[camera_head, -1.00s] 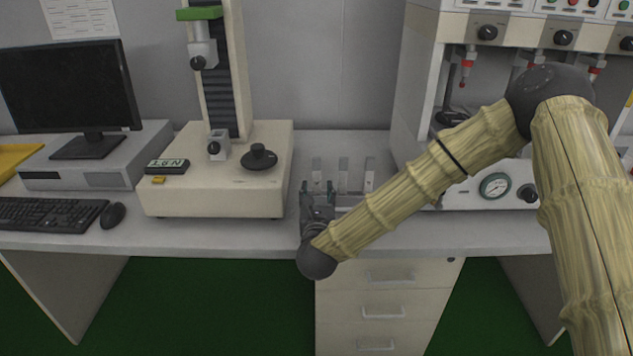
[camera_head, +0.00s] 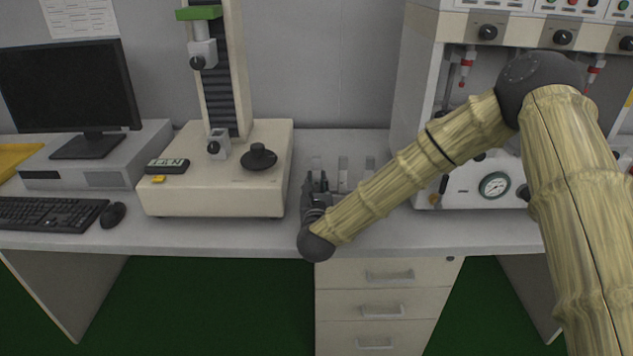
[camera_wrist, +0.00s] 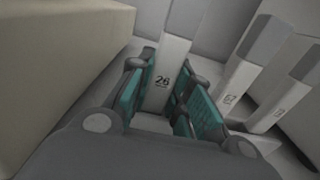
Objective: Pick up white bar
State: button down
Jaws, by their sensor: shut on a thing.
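Three upright white bars with grey upper ends stand in a row on the desk between the beige tester and the large cabinet. The leftmost white bar (camera_wrist: 172,66), marked 26, is between the teal pads of my gripper (camera_wrist: 158,97), which is shut on it; its top runs out of the wrist view. In the head view my gripper (camera_head: 317,187) hides most of this bar. The middle bar (camera_wrist: 238,83) and the right bar (camera_wrist: 285,92) stand to the right, apart from the gripper. In the head view they show faintly behind my arm.
The beige tester (camera_head: 218,178) stands close to the left of my gripper; its side wall (camera_wrist: 60,55) fills the wrist view's left. The large cabinet (camera_head: 420,150) with red-tipped fittings is on the right. Monitor (camera_head: 68,95), keyboard (camera_head: 50,213) and mouse (camera_head: 113,214) are far left.

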aim_at(316, 157)
notch_tip(316, 157, up, 10)
dwell(0.7)
dwell(0.4)
